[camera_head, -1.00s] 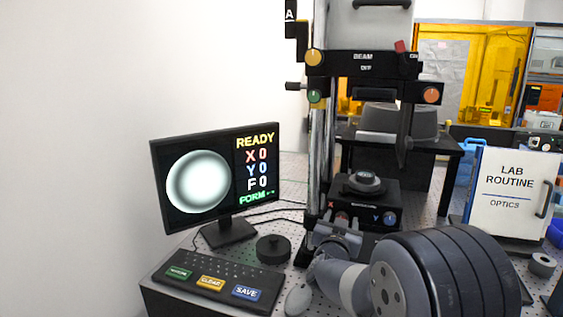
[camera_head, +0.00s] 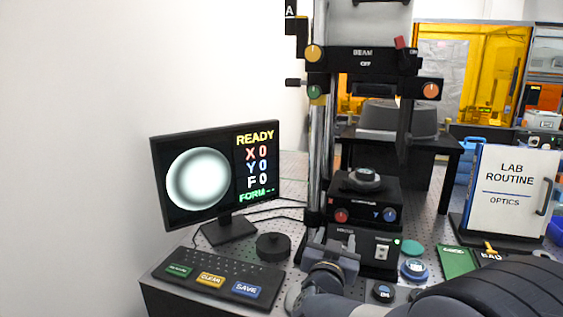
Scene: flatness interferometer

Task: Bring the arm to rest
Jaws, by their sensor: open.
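My gripper (camera_head: 334,246) is low in the centre of the head view, in front of the interferometer's base. It is small and partly turned away; its jaws are apart, and I see nothing held between them. My grey arm enters from the bottom right and bends towards the gripper. The interferometer (camera_head: 364,62) stands upright behind it, with a stage that has a red and a blue knob and a dark round piece (camera_head: 364,181) on top. The monitor (camera_head: 217,176) reads READY, X 0, Y 0, F 0, beside a grey-white disc.
A keypad (camera_head: 216,280) and a black round knob (camera_head: 273,247) lie left of my gripper. Right of it are a small black box (camera_head: 381,252), a teal disc (camera_head: 411,247), a blue-rimmed disc (camera_head: 414,269) and a green mat (camera_head: 456,262).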

